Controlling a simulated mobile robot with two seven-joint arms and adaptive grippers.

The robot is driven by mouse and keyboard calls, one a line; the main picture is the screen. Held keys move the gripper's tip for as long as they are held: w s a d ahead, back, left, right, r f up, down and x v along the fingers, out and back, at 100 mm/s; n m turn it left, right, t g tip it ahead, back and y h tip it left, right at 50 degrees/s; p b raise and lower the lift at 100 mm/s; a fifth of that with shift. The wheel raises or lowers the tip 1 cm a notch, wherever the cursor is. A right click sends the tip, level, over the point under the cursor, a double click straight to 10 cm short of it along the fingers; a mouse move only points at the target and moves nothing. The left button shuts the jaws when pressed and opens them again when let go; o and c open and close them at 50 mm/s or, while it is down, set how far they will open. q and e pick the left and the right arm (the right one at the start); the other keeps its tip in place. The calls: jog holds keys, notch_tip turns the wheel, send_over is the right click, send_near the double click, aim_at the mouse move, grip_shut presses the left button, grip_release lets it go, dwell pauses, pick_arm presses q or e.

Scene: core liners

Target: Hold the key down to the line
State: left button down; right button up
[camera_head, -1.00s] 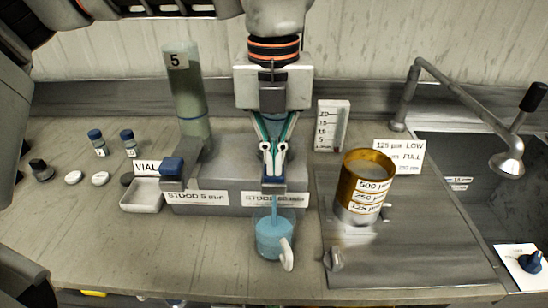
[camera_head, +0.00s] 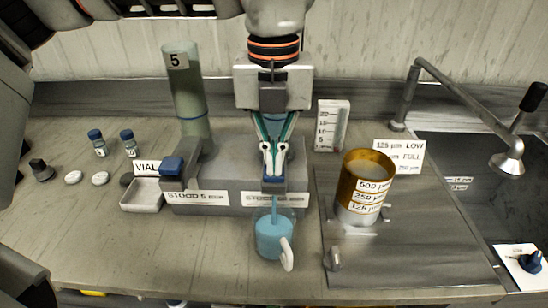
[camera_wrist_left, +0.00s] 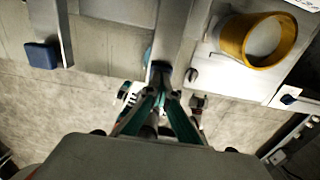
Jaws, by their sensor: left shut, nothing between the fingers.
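A blue key (camera_head: 274,184) sits at the front of the right-hand stand. My left gripper (camera_head: 273,172) is shut and empty, with its fingertips right at the key from above; they hide part of it. In the left wrist view the fingers (camera_wrist_left: 160,92) come together at the end of the grey arm that bears the key. A blue stream (camera_head: 275,210) runs below the key into a clear jug (camera_head: 270,240) with a white handle. Blue liquid fills much of the jug. I cannot make out a line on it. My right gripper is not in view.
A second blue key (camera_head: 172,166) juts out to the left, by a tall tube (camera_head: 186,95) marked 5. A white tray (camera_head: 142,196) and small vials (camera_head: 128,142) lie further left. Gold-rimmed sieves (camera_head: 362,185) stand right, before a sink (camera_head: 470,190).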

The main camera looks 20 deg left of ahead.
pick_arm(q)
jog(key=shift+s+f, duration=0.2)
jog(key=shift+f, duration=0.25)
notch_tip(320, 180, up, 5)
jog(key=p, duration=0.3)
jog(key=shift+w+d+r, duration=0.1)
jog(key=shift+w+r, duration=0.05)
jog(key=shift+r, duration=0.05)
notch_tip(320, 180, up, 10)
jog(key=shift+f+b, duration=0.25)
jog(key=shift+b, duration=0.05)
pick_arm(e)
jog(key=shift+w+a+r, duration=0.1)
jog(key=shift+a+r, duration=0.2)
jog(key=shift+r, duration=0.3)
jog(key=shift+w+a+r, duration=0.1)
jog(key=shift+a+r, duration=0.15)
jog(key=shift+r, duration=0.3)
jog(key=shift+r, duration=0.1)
